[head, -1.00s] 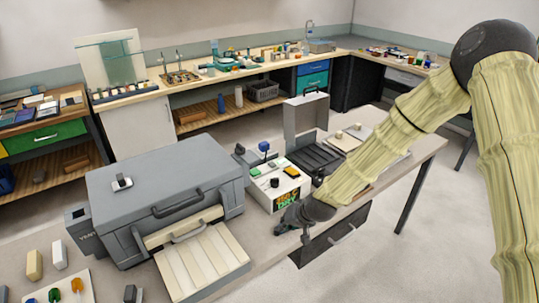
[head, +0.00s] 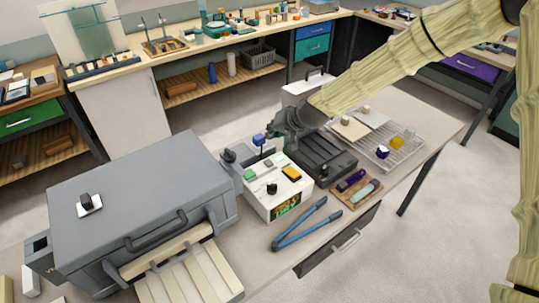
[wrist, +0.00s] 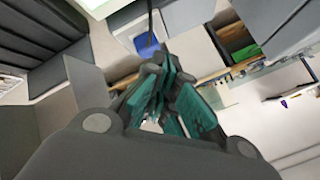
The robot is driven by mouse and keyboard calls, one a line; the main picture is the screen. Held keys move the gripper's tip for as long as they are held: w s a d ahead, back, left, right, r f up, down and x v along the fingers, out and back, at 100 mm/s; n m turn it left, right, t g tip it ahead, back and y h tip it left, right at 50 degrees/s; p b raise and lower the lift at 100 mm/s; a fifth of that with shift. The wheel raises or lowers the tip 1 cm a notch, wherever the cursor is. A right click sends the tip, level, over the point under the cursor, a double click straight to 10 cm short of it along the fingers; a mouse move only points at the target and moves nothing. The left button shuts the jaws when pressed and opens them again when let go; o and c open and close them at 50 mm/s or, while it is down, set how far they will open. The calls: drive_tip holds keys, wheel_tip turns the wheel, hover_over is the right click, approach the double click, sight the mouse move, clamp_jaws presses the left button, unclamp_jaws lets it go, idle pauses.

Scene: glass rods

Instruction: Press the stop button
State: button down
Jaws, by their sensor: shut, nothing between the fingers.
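A white control box (head: 278,203) stands on the table beside the large grey machine. Its top carries a green button (head: 250,174), a yellow button (head: 291,173) and a black knob (head: 271,188). A blue block-like head (head: 258,140) on a thin dark stalk rises behind it. No label shows which one is the stop button. My gripper (head: 276,136) is above the back of the box, right of the blue head. In the wrist view its teal-padded fingers (wrist: 166,72) are together and empty, with the blue head (wrist: 146,44) just beyond the tips; contact cannot be told.
The grey machine (head: 135,205) fills the table's left. A black open case (head: 327,155) stands close on the box's right, partly under my arm. Blue-handled tongs (head: 303,226) lie in front of it. A wire rack (head: 400,145) and a wooden board (head: 357,194) lie further right.

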drive_tip(key=shift+s+r, duration=0.8)
drive_tip(key=shift+s, duration=0.35)
drive_tip(key=b, duration=0.2)
hover_over(271, 161)
wheel_tip(271, 161, down, 5)
drive_tip(key=shift+r, duration=0.1)
wheel_tip(271, 161, down, 3)
drive_tip(key=shift+w+f+b, duration=0.15)
drive_tip(key=shift+b, duration=0.85)
drive_tip(key=shift+f+b, duration=0.5)
drive_tip(key=shift+f, duration=0.15)
drive_tip(key=shift+f, duration=0.2)
drive_tip(key=shift+f+b, duration=0.3)
drive_tip(key=shift+b, duration=0.05)
